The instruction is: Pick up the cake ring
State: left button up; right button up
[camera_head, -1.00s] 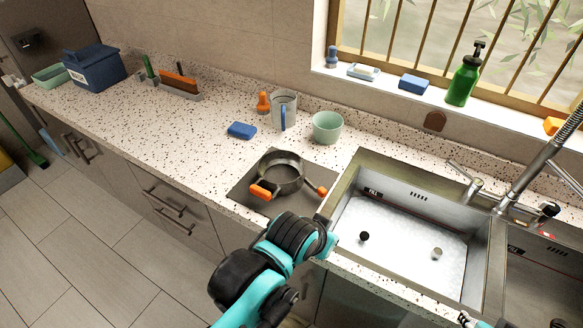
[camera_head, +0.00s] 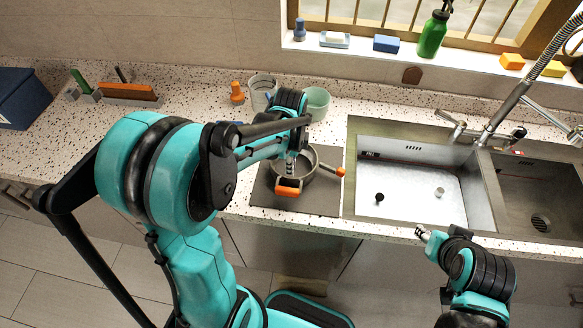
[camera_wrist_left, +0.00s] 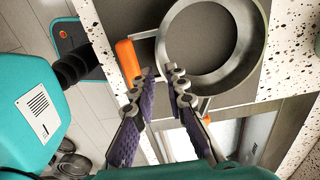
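The cake ring (camera_head: 318,157), a grey metal band with an orange handle (camera_head: 288,187) and an orange knob (camera_head: 340,171), lies on a dark grey mat (camera_head: 323,202) on the counter. It also shows in the left wrist view (camera_wrist_left: 251,60), cut off at the top. My left gripper (camera_head: 291,165) is over the ring's left side, by the orange handle; part of the ring is hidden behind it. In the left wrist view my left gripper (camera_wrist_left: 161,75) has its fingers apart, with nothing clearly held between them. My right gripper (camera_head: 422,235) is at the counter's front edge, below the sink; its opening is unclear.
A glass mug (camera_head: 262,90) and a pale green cup (camera_head: 317,104) stand behind the ring, close to my left arm. An orange-topped object (camera_head: 236,93) stands beside the mug. The sink (camera_head: 400,187) is to the right.

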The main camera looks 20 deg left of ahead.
aim_at(292, 178)
pick_arm(q)
jog(key=f, duration=0.2)
jog(key=f+b, duration=0.1)
jog(key=f, duration=0.2)
jog(key=f+b, duration=0.1)
jog(key=f, duration=0.2)
jog(key=shift+w+d, duration=0.1)
jog(key=shift+d, duration=0.15)
jog(key=shift+r, duration=0.1)
grip_shut()
jog(key=shift+r, duration=0.6)
jog(key=r, duration=0.1)
jog(key=r+p, duration=0.1)
jog(key=d+r, duration=0.1)
jog(key=r, duration=0.1)
jog(key=shift+w+d, duration=0.1)
jog(key=shift+w, duration=0.25)
jog(key=w+d+r+p, duration=0.2)
jog(key=w+d+r, duration=0.3)
jog(key=d, duration=0.3)
jog(key=shift+w+d+r, duration=0.25)
jog(key=shift+d+r, duration=0.15)
